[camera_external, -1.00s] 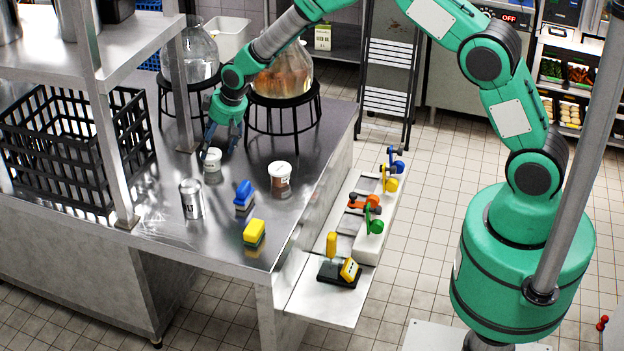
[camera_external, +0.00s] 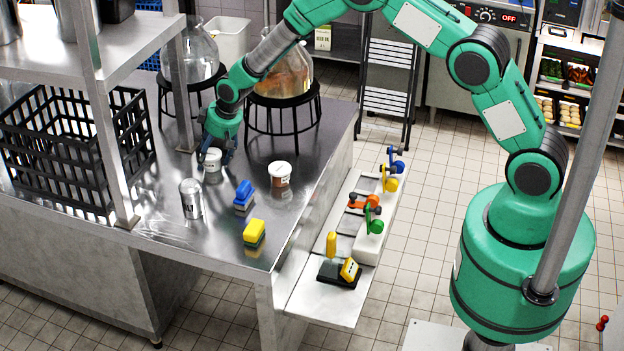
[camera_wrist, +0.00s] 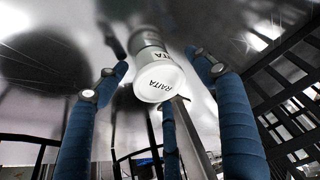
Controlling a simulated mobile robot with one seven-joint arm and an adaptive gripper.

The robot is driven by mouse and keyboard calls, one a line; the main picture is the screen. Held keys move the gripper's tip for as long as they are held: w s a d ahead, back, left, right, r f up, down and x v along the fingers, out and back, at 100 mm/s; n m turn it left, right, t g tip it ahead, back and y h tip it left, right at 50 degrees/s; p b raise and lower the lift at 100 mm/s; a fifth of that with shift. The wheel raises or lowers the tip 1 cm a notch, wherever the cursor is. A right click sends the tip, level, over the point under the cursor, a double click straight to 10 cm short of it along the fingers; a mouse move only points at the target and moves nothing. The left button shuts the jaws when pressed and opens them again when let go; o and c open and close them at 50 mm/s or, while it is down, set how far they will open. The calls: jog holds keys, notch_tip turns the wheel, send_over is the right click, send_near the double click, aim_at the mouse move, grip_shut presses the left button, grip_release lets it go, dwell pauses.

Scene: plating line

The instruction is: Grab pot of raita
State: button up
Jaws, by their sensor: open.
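The pot of raita (camera_external: 212,160) is a small white pot on the steel counter. In the external view my gripper (camera_external: 216,152) is at the pot, with fingers on both sides. It is open. The pot's far side is partly hidden by the gripper.
A second lidded pot (camera_external: 281,174) stands to the right. A salt-like metal can (camera_external: 191,199), a blue brush-like block (camera_external: 244,194) and a yellow one (camera_external: 254,232) are nearer the front. A black crate (camera_external: 45,150) is at left. Glass vessels on black stands (camera_external: 284,100) rise behind.

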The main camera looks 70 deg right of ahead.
aim_at(211, 154)
jog(key=c, duration=1.1)
jog(key=shift+r, duration=5)
